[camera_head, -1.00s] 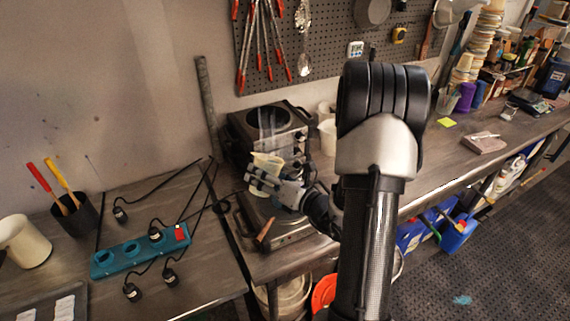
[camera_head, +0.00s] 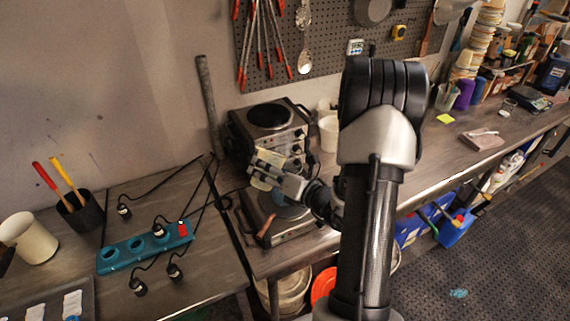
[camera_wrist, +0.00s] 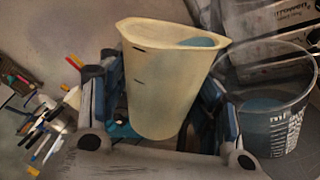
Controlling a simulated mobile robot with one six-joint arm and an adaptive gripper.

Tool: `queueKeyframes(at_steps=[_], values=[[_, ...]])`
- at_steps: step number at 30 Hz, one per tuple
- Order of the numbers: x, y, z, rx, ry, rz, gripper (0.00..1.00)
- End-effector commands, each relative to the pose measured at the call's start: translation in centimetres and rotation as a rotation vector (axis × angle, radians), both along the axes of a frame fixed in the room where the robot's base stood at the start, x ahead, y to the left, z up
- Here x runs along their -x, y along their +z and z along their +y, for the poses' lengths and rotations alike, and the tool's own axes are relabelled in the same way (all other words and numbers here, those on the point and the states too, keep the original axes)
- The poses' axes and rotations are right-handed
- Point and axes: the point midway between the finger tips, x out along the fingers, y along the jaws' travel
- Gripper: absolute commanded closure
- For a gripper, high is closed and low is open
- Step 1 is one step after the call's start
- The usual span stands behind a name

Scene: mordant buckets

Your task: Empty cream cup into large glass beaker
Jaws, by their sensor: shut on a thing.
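The cream cup (camera_head: 267,167) is held between the fingers of my gripper (camera_head: 268,177), above the lower hot plate. In the wrist view the cup (camera_wrist: 163,85) stands between both dark fingers, with blue liquid showing inside near its rim. The large glass beaker (camera_wrist: 268,108) is just right of the cup in the wrist view. It is clear, has printed markings and holds bluish liquid. In the head view the beaker is hard to make out; a bluish round patch shows on the lower plate beside my gripper. I cannot see any liquid pouring.
The upper hot plate (camera_head: 268,115) stands behind my gripper, the lower hot plate (camera_head: 298,226) beneath it. A white jug (camera_head: 328,134) is to the right.

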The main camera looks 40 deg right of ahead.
Motion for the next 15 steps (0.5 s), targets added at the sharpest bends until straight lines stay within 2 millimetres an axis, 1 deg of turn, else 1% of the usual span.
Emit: queueKeyframes(at_steps=[15], values=[[-0.07,-0.13,-0.21,-0.064,0.000,0.017,0.73]])
